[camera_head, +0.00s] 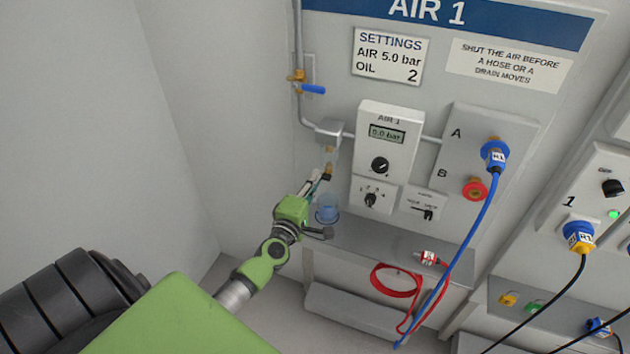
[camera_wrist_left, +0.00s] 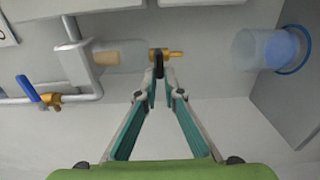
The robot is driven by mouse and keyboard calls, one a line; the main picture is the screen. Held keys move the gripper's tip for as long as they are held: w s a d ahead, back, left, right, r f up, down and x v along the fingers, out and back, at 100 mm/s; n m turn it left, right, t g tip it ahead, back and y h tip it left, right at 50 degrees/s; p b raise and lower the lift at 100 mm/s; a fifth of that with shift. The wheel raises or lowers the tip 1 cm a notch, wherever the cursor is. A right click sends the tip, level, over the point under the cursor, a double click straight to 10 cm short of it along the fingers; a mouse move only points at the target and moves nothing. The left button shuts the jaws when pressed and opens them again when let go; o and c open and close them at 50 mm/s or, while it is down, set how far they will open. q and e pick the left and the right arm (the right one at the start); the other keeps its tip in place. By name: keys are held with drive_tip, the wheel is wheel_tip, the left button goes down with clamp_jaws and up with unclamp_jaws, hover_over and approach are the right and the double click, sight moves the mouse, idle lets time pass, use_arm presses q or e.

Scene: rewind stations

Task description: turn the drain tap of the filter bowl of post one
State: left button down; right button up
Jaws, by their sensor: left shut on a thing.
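The filter bowl (camera_head: 330,155) of post one hangs clear-walled under its grey head, with a tan element inside; it also shows in the left wrist view (camera_wrist_left: 124,56). The brass drain tap (camera_wrist_left: 175,53) sits at the bowl's lower end, with a small dark lever (camera_wrist_left: 158,66). My left gripper (camera_wrist_left: 160,84) has its fingertips together on this lever, shut on it. In the head view my left gripper (camera_head: 319,183) reaches up to the tap from below, partly hiding it. My right gripper is not in view.
A clear blue cup (camera_head: 327,209) stands on the grey shelf (camera_head: 370,240) below the tap. A blue-handled valve (camera_head: 312,89) is on the pipe above. The AIR 1 unit (camera_head: 388,140) is close at right. A red hose (camera_head: 397,281) hangs farther right.

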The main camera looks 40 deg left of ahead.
use_arm(q)
drive_tip(key=c, duration=2.2)
unclamp_jaws()
drive_tip(key=shift+o, duration=0.2)
drive_tip(key=v, duration=1.2)
drive_tip(key=s+d+f+m+g+h, duration=0.1)
drive_tip(key=s+d+f+m+g, duration=0.2)
drive_tip(key=f, duration=0.7)
drive_tip(key=s+d+f+m+g+h, duration=0.25)
drive_tip(key=s+f+m, duration=0.2)
drive_tip(key=f, duration=0.65)
drive_tip(key=s+d+f+m+g, duration=0.2)
drive_tip(key=d+f+m, duration=0.15)
drive_tip(key=f, duration=0.65)
drive_tip(key=s+d+f+m+g, duration=0.1)
drive_tip(key=s+f+m+g, duration=0.2)
drive_tip(key=s+f, duration=0.3)
drive_tip(key=s+d+f+m+g, duration=0.1)
drive_tip(key=s+f+m+g, duration=0.2)
drive_tip(key=s, duration=1.1)
drive_tip(key=s+d+f+m+g, duration=0.2)
drive_tip(key=s+f+m, duration=0.4)
drive_tip(key=s+f, duration=0.4)
drive_tip(key=shift+f+g, duration=0.3)
drive_tip(key=shift+g, duration=0.25)
